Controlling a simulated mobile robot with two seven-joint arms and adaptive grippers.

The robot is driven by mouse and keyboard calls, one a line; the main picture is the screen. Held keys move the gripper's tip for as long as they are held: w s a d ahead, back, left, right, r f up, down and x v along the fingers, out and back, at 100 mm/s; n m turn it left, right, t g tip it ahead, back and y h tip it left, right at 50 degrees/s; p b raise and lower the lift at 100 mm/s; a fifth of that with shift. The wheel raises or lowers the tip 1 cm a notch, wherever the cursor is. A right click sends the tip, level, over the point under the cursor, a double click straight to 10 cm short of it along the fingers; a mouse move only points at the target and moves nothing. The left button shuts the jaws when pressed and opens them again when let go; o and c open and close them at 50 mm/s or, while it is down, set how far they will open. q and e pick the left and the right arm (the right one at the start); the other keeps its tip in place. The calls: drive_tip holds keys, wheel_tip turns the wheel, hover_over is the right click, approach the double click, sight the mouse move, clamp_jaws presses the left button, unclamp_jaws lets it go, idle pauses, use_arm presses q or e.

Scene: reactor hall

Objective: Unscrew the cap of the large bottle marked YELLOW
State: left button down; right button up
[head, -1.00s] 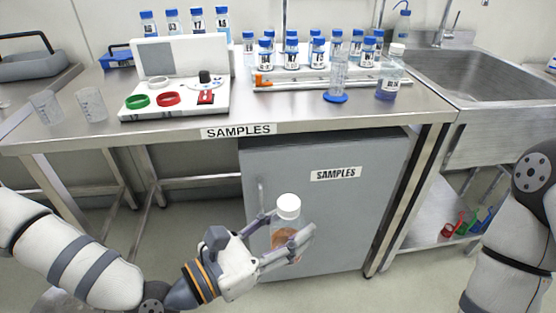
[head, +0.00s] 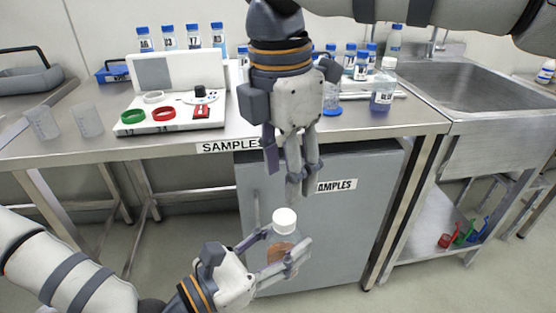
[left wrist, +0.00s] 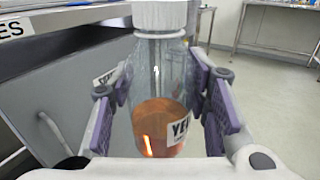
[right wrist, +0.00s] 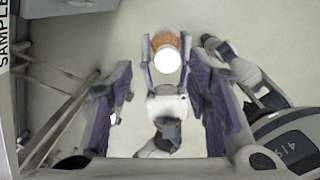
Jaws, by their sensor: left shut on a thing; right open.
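The large bottle is clear with orange-brown liquid and a white cap (head: 285,221). In the left wrist view its label (left wrist: 179,130) shows the letters "YE", the rest cut off. My left gripper (head: 277,256) is shut on the bottle's body (left wrist: 160,80) and holds it upright in front of the cabinet. My right gripper (head: 292,185) is open and points down above the cap, apart from it. In the right wrist view the white cap (right wrist: 167,62) lies between and beyond the open fingers, with my left gripper below it.
The steel table (head: 200,165) with the SAMPLES label stands behind. It carries a white panel with coloured rings (head: 165,114), several blue-capped bottles (head: 195,36) and a larger bottle (head: 383,88). The grey cabinet (head: 350,230) is behind the held bottle; a sink (head: 475,85) is at right.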

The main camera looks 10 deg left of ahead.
sight(278, 213)
drive_tip(key=shift+s+a+r+m, duration=0.3)
drive_tip(key=shift+s+r, duration=0.1)
drive_tip(key=shift+r, duration=0.25)
drive_tip(key=shift+s+a+f+g+y, duration=0.1)
drive_tip(key=shift+s+g+y, duration=0.05)
drive_tip(key=shift+g+y, duration=0.15)
wheel_tip(278, 213, down, 8)
drive_tip(key=shift+r, duration=0.25)
drive_tip(key=shift+c, duration=0.6)
clamp_jaws()
